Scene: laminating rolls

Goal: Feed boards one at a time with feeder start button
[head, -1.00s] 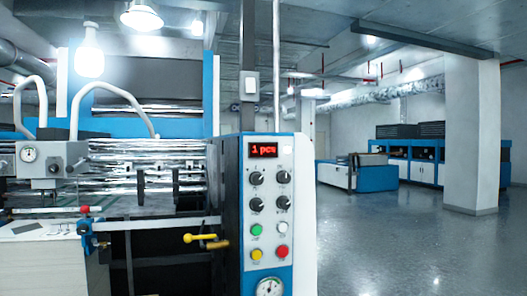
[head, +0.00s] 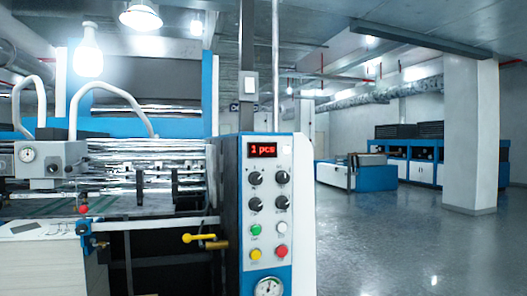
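The control panel (head: 267,215) stands upright on the near side of the machine. Its red display (head: 262,150) reads "1 pcs". Below it are black knobs, then a green button (head: 256,230), a white button (head: 282,228), a yellow button (head: 256,254) and a red button (head: 281,251). Their labels are too small to read, so I cannot tell which is the feeder start button. A stack of pale boards (head: 40,268) is at the lower left, beside the feed table (head: 140,206). Neither of my grippers is in view.
A yellow-handled lever (head: 200,238) sticks out left of the panel. A round gauge (head: 268,288) sits at the panel's bottom. To the right, the grey floor (head: 400,245) is open up to a square pillar (head: 470,135). Blue-and-white machines (head: 355,174) stand farther back.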

